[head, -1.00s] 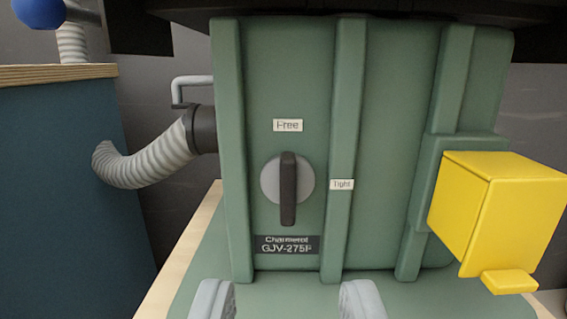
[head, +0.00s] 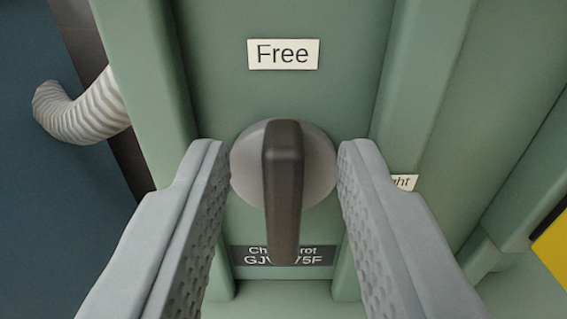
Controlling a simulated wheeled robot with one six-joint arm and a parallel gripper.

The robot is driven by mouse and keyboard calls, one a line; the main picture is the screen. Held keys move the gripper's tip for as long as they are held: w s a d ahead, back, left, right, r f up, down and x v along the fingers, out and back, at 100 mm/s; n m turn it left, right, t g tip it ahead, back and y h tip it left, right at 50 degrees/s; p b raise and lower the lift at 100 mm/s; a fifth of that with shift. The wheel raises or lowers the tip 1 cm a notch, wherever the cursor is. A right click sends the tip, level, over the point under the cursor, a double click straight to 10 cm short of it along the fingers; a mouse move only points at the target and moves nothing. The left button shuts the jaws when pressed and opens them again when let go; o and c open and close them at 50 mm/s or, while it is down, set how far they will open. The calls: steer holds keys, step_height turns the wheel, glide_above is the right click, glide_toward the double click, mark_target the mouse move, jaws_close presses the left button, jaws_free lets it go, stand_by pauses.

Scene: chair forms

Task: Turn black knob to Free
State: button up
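The black knob (head: 284,190) is a dark upright bar on a round grey disc (head: 322,165), on the front of a green machine (head: 285,110). The bar stands vertical, its long end pointing down over the dark nameplate (head: 320,256). The white "Free" label (head: 283,54) is straight above the knob. The "Tight" label (head: 404,182) is to the right, partly hidden by my right finger. My gripper (head: 284,165) is open, one finger on each side of the knob, with gaps visible between the fingers and the bar.
Vertical green ribs (head: 425,75) flank the panel. A ribbed grey hose (head: 85,108) and a dark blue cabinet (head: 45,210) are at the left. The edge of a yellow box (head: 552,245) shows at the right.

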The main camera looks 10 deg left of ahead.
jaws_close()
steer(key=shift+m, duration=0.4)
steer(key=m, duration=0.5)
steer(key=d+m, duration=0.1)
steer(key=m, duration=0.2)
steer(key=shift+w+d+f, duration=0.1)
steer(key=shift+w+f, duration=0.05)
steer(key=shift+f, duration=0.1)
steer(key=m, duration=0.4)
steer(key=shift+d+f+m, duration=0.2)
steer(key=shift+f+m, duration=0.15)
steer(key=shift+m, duration=0.05)
steer(key=shift+d+f+m, duration=0.1)
steer(key=shift+f+m, duration=0.1)
steer(key=shift+m, duration=0.9)
steer(key=shift+f+m, duration=0.15)
steer(key=shift+m, duration=0.95)
